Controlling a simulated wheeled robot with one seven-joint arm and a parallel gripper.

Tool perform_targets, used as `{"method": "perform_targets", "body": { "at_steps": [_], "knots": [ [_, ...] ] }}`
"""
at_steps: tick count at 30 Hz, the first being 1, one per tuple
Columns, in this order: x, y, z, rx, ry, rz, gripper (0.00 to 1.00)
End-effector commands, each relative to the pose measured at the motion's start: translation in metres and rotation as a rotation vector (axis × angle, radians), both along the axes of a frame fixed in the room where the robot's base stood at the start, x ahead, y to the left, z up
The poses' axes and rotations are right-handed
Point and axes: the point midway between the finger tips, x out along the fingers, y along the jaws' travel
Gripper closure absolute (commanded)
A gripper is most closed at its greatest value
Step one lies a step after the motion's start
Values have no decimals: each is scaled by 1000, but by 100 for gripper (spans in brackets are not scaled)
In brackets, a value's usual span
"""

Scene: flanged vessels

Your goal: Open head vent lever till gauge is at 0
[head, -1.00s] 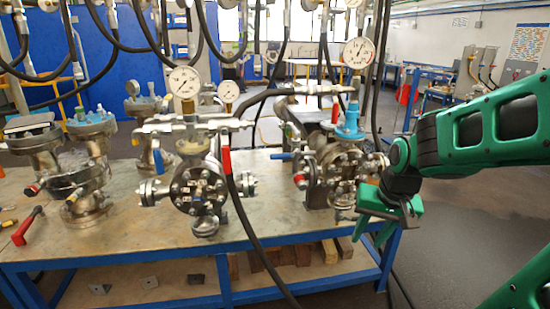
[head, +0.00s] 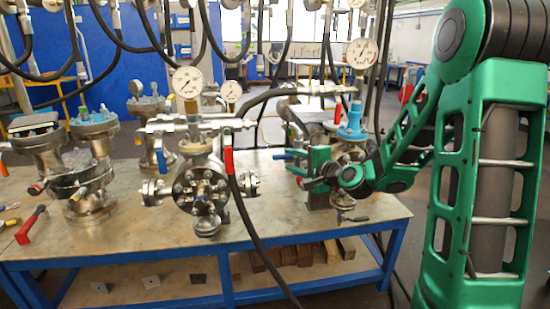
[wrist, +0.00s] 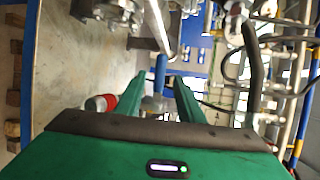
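A blue lever (head: 285,156) sticks out to the left from the metal flanged vessel (head: 350,152) at the right of the bench. In the wrist view the blue lever (wrist: 160,72) lies between and just beyond my fingertips. My gripper (head: 308,172) is at the left side of this vessel, close to the lever, and partly hides the vessel body. In the wrist view my gripper (wrist: 160,88) has its two green fingers apart, with no visible contact on the lever. A round white gauge (head: 361,53) stands above this vessel; its reading is too small to tell.
A second flanged vessel (head: 200,185) with a gauge (head: 187,83), a red lever (head: 229,160) and a blue lever (head: 160,160) stands in the middle. More vessels stand at left. Black hoses hang around. A red-ended part (wrist: 100,103) is left of my fingers.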

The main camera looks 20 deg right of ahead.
Motion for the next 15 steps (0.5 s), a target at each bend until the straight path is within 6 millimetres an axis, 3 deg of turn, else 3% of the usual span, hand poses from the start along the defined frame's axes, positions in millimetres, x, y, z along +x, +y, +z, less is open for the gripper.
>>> {"method": "perform_targets", "body": {
  "at_steps": [15],
  "knots": [
    [78,21,-15,-6,0,4,65]
  ]
}}
